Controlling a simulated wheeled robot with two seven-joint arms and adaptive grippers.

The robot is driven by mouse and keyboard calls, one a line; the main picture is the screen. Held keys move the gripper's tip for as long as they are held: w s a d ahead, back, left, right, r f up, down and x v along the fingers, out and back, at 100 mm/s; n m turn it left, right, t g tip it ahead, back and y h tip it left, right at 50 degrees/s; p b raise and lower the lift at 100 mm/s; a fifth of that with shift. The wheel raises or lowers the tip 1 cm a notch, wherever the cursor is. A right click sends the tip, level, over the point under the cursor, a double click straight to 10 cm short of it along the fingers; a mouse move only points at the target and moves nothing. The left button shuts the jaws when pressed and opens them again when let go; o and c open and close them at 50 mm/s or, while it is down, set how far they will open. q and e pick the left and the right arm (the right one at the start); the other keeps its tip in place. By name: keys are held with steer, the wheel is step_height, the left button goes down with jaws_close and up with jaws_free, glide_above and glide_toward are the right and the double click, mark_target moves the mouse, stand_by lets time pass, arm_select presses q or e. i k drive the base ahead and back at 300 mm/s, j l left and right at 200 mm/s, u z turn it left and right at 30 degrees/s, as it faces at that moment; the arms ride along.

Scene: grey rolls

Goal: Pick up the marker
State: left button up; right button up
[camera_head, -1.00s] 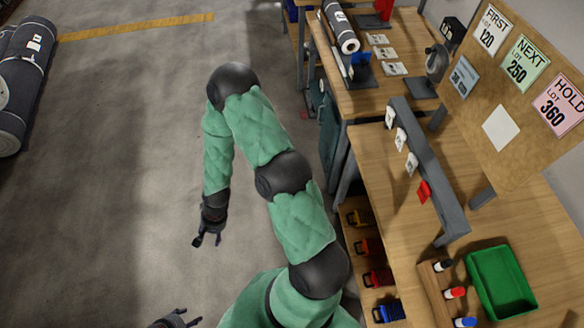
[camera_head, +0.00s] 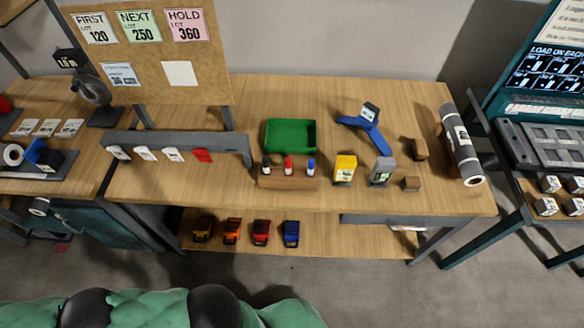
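Three markers stand upright in a wooden block (camera_head: 288,183) on the workbench, in front of a green tray. The left one is a black marker (camera_head: 266,165), the middle one a red marker (camera_head: 288,165), the right one a blue marker (camera_head: 311,167). The frames do not show which of them the task names. Neither of my grippers is in view now. Only my green-sleeved arm links show along the lower left edge, well short of the bench.
The green tray (camera_head: 290,136) sits behind the markers. A yellow box (camera_head: 344,169) and a grey device (camera_head: 382,171) stand to the right. A grey rail (camera_head: 180,142) lies to the left, under the board (camera_head: 150,50). The bench front edge is clear. Small coloured items sit on the lower shelf (camera_head: 330,240).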

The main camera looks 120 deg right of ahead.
mark_target(265, 159)
steer(key=z, duration=2.2)
